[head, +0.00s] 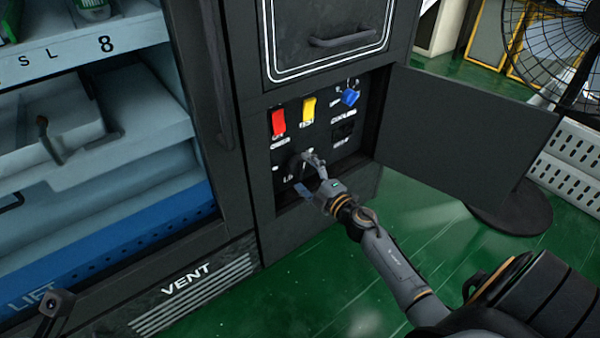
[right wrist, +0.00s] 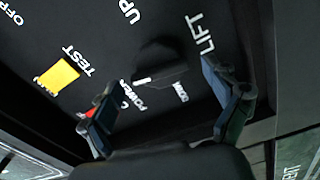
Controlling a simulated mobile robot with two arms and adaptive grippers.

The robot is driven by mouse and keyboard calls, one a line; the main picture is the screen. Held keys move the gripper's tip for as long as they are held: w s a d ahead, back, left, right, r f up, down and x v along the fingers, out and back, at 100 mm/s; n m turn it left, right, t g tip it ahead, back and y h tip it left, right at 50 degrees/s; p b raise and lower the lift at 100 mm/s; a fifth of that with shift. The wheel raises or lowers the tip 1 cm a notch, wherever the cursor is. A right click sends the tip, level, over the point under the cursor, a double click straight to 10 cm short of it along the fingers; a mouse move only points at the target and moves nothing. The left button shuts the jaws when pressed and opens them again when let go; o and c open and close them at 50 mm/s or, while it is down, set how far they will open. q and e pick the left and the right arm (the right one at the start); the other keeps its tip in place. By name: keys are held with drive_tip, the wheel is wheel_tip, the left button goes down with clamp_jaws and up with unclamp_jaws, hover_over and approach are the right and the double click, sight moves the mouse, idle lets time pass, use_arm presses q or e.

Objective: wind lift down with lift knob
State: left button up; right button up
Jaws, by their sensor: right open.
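The lift knob (right wrist: 160,62) is a black round dial with a white pointer mark, between the UP, DOWN and LIFT lettering in the right wrist view. In that view the pointer lies on the side toward the DOWN and POWER lettering. My right gripper (right wrist: 158,88) is open, its two fingers apart on either side of the knob; I cannot tell whether they touch it. In the head view my right gripper (head: 310,176) is at the lower part of the control panel (head: 345,150) and partly hides the knob. The blue lift (head: 120,243) is low in the cabinet. A dark jointed part at bottom left may be my left gripper (head: 52,303).
The panel also carries a red switch (head: 278,122), a yellow switch (head: 308,108) and a blue key (head: 350,96). The panel door (head: 465,130) stands open to the right. A fan (head: 560,45) stands beyond it. Green floor (head: 430,225) is clear.

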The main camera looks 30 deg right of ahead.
drive_tip(key=shift+w+a, duration=0.1)
drive_tip(key=shift+w, duration=0.85)
drive_tip(key=shift+c, duration=0.2)
drive_tip(key=c, duration=1.1)
drive_tip(key=shift+n, duration=0.9)
drive_tip(key=o, duration=1.1)
drive_tip(key=shift+o, duration=0.2)
